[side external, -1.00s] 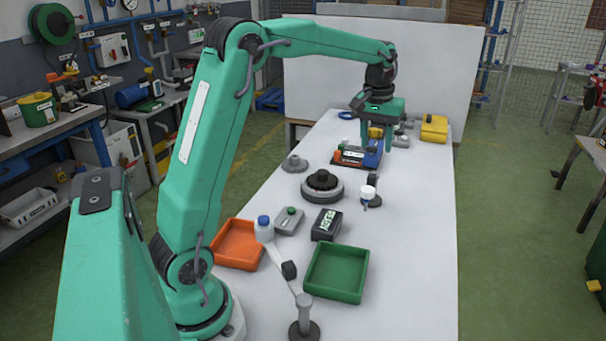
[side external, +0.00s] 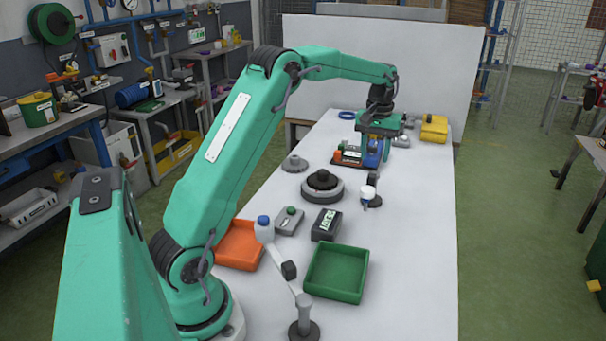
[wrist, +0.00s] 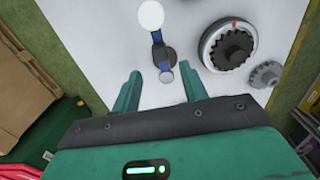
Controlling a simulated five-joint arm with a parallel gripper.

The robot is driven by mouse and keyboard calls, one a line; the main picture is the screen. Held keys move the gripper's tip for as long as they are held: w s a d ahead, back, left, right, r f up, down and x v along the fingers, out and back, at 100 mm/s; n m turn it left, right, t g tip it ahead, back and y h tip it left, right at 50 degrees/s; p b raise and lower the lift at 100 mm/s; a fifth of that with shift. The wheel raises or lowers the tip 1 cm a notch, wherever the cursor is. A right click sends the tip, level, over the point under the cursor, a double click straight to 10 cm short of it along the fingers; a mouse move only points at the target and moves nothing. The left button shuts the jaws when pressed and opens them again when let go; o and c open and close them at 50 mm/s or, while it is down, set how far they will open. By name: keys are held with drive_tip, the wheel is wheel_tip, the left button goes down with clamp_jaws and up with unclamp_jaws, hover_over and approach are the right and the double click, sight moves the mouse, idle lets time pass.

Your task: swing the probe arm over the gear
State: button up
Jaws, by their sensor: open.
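A black-centred gear (side external: 322,180) sits in a round grey turntable (side external: 322,195) mid-table; in the wrist view the gear (wrist: 231,48) is at upper right. What looks like the probe arm (side external: 368,192), with a white disc, is to the turntable's right. In the wrist view the probe arm (wrist: 157,37) has a dark round base (wrist: 164,55), the large white disc at top and a smaller light disc below. My gripper (side external: 376,150) is open and empty farther down the table. In the wrist view the small disc appears between my gripper's fingertips (wrist: 161,82), apart from them.
A smaller grey gear (side external: 294,164) lies left of the turntable. Nearer are a black box (side external: 326,225), a green tray (side external: 337,290), an orange tray (side external: 238,258) and a post with a white arm (side external: 304,312). Blue and yellow items stand near my gripper. The table's right side is clear.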

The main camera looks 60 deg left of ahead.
sight(372, 175)
drive_tip(key=shift+f, duration=3.45)
clamp_jaws()
